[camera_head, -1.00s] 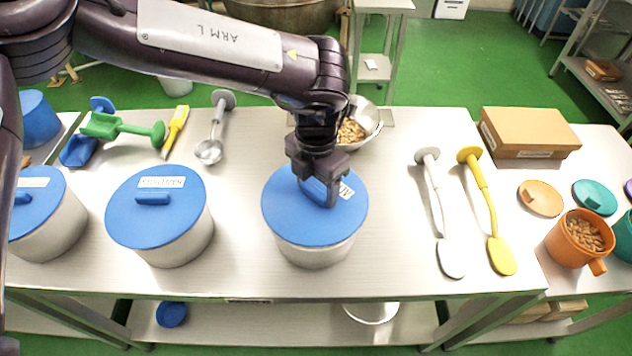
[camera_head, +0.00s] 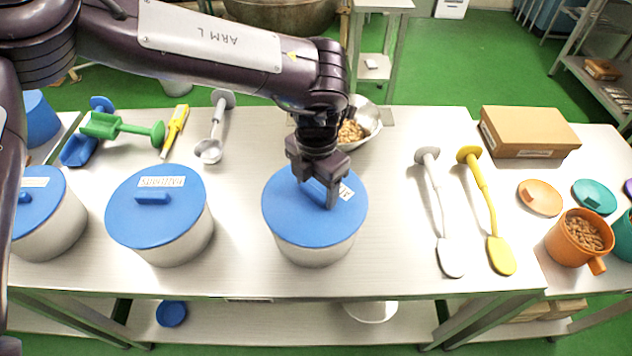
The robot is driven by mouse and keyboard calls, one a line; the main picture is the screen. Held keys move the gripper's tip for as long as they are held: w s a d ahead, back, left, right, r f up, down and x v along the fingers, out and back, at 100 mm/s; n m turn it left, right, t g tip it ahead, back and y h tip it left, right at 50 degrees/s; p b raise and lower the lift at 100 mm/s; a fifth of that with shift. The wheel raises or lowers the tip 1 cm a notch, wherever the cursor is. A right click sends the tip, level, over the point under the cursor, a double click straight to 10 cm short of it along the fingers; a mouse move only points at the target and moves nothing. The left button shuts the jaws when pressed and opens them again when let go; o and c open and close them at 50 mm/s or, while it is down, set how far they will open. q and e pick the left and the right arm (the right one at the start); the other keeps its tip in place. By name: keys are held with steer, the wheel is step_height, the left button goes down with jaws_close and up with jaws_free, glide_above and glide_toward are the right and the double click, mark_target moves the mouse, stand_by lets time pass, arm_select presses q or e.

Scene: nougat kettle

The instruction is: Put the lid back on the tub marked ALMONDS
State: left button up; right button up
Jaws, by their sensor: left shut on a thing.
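A white tub (camera_head: 312,252) stands in the middle of the steel table with a blue lid (camera_head: 288,222) on top. The lid lies flat on the tub's rim and looks level. A label (camera_head: 346,191) on the lid is mostly hidden by my gripper, so I cannot read its full word. My left gripper (camera_head: 326,192) points down over the lid and is shut on its blue handle, which is partly hidden between the fingers. My right gripper is not in view.
Another lidded tub (camera_head: 160,222) stands left, and one more (camera_head: 55,225) at the far left. A metal bowl of nuts (camera_head: 362,128) sits behind my gripper. White (camera_head: 440,215) and yellow (camera_head: 490,210) paddles lie right. An orange mug (camera_head: 578,240) and cardboard box (camera_head: 530,132) stand further right.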

arm_select(q)
steer(key=shift+f, duration=0.2)
stand_by(0.6)
steer(key=o, duration=1.4)
steer(key=shift+r, duration=0.1)
steer(key=shift+r+p, duration=2.7)
steer(key=shift+r, duration=0.75)
